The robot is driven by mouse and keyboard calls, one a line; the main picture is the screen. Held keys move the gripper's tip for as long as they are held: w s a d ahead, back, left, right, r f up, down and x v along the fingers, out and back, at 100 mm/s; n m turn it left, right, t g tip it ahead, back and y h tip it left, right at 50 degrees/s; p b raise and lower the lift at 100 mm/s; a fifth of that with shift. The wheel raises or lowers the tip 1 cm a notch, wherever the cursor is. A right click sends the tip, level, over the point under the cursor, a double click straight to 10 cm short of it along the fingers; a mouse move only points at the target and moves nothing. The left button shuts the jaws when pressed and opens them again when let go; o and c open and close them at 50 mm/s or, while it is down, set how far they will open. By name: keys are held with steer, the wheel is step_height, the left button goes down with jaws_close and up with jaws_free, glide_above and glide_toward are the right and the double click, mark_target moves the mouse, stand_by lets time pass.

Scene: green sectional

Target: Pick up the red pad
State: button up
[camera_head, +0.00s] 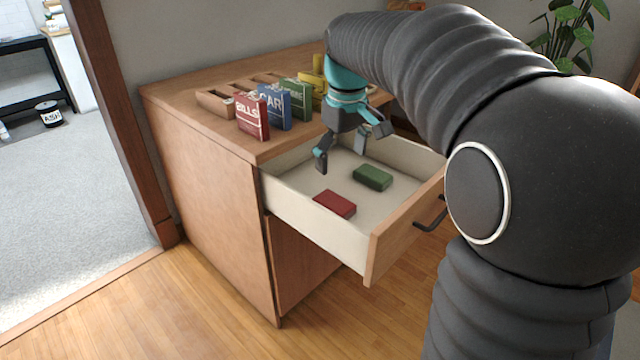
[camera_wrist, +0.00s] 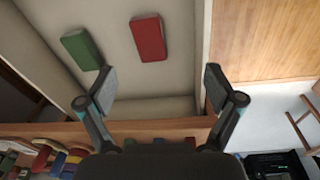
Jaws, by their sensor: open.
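The red pad (camera_head: 334,204) lies flat in the open drawer (camera_head: 315,222), toward its front left. In the wrist view the red pad (camera_wrist: 148,38) lies ahead of my fingertips, roughly between their lines. A green pad (camera_head: 372,177) lies beside it in the drawer, to the right and a little farther back; it also shows in the wrist view (camera_wrist: 82,50). My gripper (camera_head: 343,152) is open and empty above the back part of the drawer. Its two fingers show spread apart in the wrist view (camera_wrist: 160,90). Neither finger touches a pad.
The wooden cabinet (camera_head: 205,170) carries a slotted holder (camera_head: 216,101) with a red BILLS book (camera_head: 252,117), a blue CAR book (camera_head: 275,106), a green one (camera_head: 297,98) and a yellow one. The drawer walls stand around the pads. Wooden floor (camera_head: 180,315) lies in front.

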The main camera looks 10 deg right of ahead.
steer(key=n+g, duration=0.1)
glide_above(334, 201)
steer(key=f, duration=0.1)
steer(key=shift+n, duration=0.3)
steer(key=f, duration=0.9)
steer(key=shift+w+a+b, duration=0.15)
steer(key=shift+w+b, duration=0.15)
steer(key=shift+s+f, duration=0.15)
steer(key=shift+f, duration=1.25)
steer(key=shift+s+f, duration=0.15)
steer(key=shift+f, duration=1.25)
steer(key=shift+c, duration=0.3)
steer(key=c, duration=1.1)
steer(key=shift+r, duration=0.1)
